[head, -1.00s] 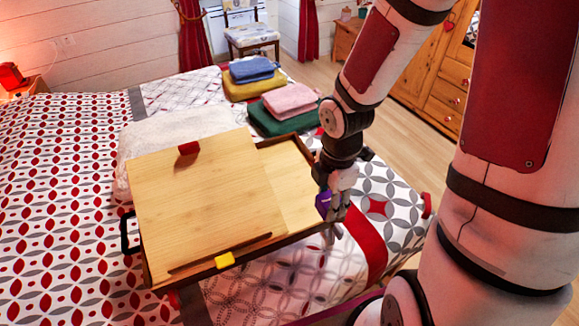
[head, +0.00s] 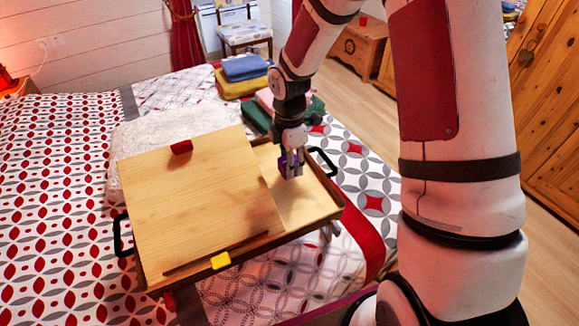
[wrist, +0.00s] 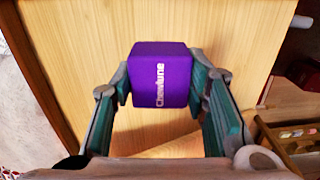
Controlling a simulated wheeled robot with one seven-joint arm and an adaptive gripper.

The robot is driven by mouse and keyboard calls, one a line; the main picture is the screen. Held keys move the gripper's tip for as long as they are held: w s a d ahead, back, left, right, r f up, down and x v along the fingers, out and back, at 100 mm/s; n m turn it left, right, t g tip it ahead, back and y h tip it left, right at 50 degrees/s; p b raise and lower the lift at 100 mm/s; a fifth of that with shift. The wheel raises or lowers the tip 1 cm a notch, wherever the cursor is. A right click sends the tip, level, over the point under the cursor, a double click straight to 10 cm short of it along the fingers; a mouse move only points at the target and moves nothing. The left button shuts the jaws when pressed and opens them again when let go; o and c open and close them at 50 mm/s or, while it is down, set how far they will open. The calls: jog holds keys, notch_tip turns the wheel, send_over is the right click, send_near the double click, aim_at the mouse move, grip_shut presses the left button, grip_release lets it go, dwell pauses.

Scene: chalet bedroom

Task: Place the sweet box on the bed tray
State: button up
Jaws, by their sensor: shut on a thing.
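The sweet box is a small purple box with pale lettering, in the middle of the wrist view (wrist: 160,75). My gripper (wrist: 160,88) is shut on it, with a finger on each side. In the head view my gripper (head: 291,168) is over the right, flat part of the bed tray (head: 312,200), and the box is mostly hidden by the fingers. The tray is light wood with dark edges and black side handles, and stands on the bed. Its larger left panel (head: 195,200) is tilted up. I cannot tell whether the box touches the tray surface.
Folded blue and yellow cloths (head: 245,68) lie on the bed behind. Pink and green cloths are partly hidden by my arm.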

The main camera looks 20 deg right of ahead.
jog(key=shift+f, duration=1.05)
jog(key=shift+f, duration=0.15)
jog(key=o, duration=1.1)
